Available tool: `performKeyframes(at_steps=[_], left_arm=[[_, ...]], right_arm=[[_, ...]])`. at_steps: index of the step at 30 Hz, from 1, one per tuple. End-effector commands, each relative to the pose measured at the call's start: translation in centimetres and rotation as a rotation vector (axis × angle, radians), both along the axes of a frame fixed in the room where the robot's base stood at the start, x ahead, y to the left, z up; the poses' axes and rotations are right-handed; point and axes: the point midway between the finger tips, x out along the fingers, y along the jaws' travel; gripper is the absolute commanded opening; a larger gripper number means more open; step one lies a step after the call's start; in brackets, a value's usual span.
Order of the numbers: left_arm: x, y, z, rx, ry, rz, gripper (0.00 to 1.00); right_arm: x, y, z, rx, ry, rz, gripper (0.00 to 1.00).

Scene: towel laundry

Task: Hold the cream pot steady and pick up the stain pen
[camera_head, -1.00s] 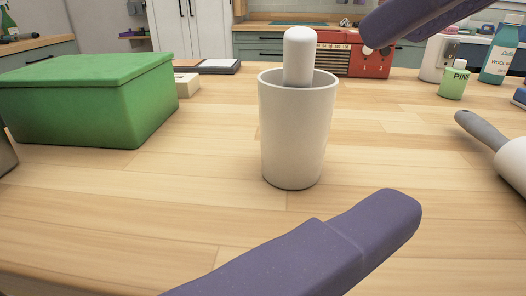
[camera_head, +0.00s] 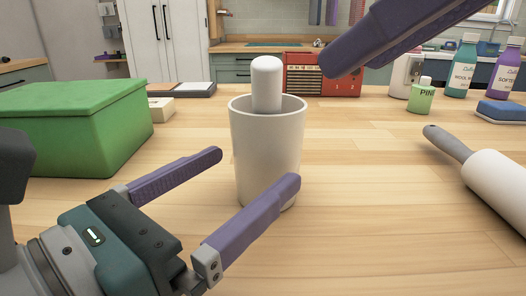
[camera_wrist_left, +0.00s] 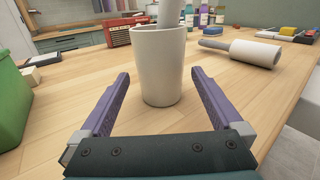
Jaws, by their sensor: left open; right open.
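The cream pot (camera_head: 266,150) stands upright on the wooden table in the middle of the head view. The stain pen (camera_head: 267,84), a white rounded stick, stands in it with its top above the rim; its lower part is hidden. My left gripper (camera_head: 260,168) is open, its purple fingers pointing at the pot's lower part. In the left wrist view the pot (camera_wrist_left: 160,72) sits just beyond and between the fingertips, with no clear contact. One purple finger of my right gripper (camera_head: 335,62) shows at the upper right, above and beside the pen; the gripper is open and empty.
A green lidded box (camera_head: 78,125) stands at the left. A lint roller (camera_head: 492,182) lies at the right. The table around the pot is clear.

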Motion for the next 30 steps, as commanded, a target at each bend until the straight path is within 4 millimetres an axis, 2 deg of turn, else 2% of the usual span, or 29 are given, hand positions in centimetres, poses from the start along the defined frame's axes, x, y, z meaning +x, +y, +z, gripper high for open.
performKeyframes(at_steps=[3,9,21,23,30], left_arm=[[1.9,-1.4,0.2,-0.003,-0.003,0.000,1.00],[4.0,-2.9,0.0,-0.002,0.002,0.000,1.00],[4.7,-3.5,0.0,-0.002,0.003,-0.001,1.00],[4.7,-3.5,0.0,-0.002,0.003,-0.001,0.95],[4.7,-3.5,0.0,-0.002,0.003,-0.001,0.69]], right_arm=[[0.0,0.0,0.0,0.000,0.000,0.000,0.50],[0.0,0.0,0.0,0.000,0.000,0.000,0.50],[0.0,0.0,0.0,0.000,0.000,0.000,0.50],[0.0,0.0,0.0,0.000,0.000,0.000,0.50],[0.0,0.0,0.0,0.000,0.000,0.000,0.50]])
